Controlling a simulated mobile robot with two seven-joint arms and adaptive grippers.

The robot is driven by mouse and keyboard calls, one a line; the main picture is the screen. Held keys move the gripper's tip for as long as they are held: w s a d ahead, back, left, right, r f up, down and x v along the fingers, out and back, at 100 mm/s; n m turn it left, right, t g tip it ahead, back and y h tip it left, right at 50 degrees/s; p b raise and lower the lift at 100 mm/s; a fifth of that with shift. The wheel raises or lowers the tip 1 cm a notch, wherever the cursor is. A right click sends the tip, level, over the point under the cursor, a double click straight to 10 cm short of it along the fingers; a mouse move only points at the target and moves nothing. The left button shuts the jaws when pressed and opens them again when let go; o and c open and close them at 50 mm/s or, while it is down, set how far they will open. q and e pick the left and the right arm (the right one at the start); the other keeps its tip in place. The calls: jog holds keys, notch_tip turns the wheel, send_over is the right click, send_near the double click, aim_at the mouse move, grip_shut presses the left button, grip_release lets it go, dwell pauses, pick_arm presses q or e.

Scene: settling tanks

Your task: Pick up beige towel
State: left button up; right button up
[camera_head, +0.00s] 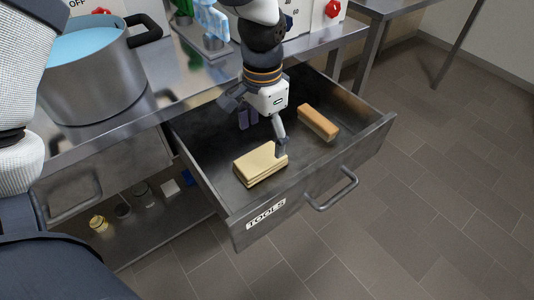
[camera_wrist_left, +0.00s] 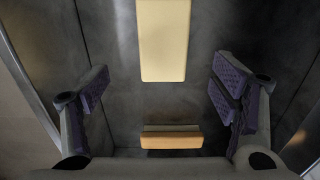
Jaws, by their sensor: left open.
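The beige towel (camera_head: 259,166) lies folded in layers on the floor of the open drawer (camera_head: 226,199), near its front left. It also shows in the left wrist view (camera_wrist_left: 163,42), at the top, cut by the edge. My left gripper (camera_head: 262,131) reaches down into the drawer with its fingers spread wide. In the head view one finger covers a bit of the towel's right end; I cannot tell if it touches. My right gripper is not in view.
An orange-and-tan block (camera_head: 318,123) lies in the drawer to the right of the towel, and shows low in the wrist view (camera_wrist_left: 172,138). The drawer walls enclose both. A steel pot (camera_head: 100,80) of blue liquid stands on the counter at left.

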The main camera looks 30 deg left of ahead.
aim_at(260, 159)
pick_arm(q)
jog(key=f, duration=0.8)
jog(key=shift+s+a+f+b, duration=0.3)
jog(key=shift+r, duration=0.1)
jog(key=c, duration=1.2)
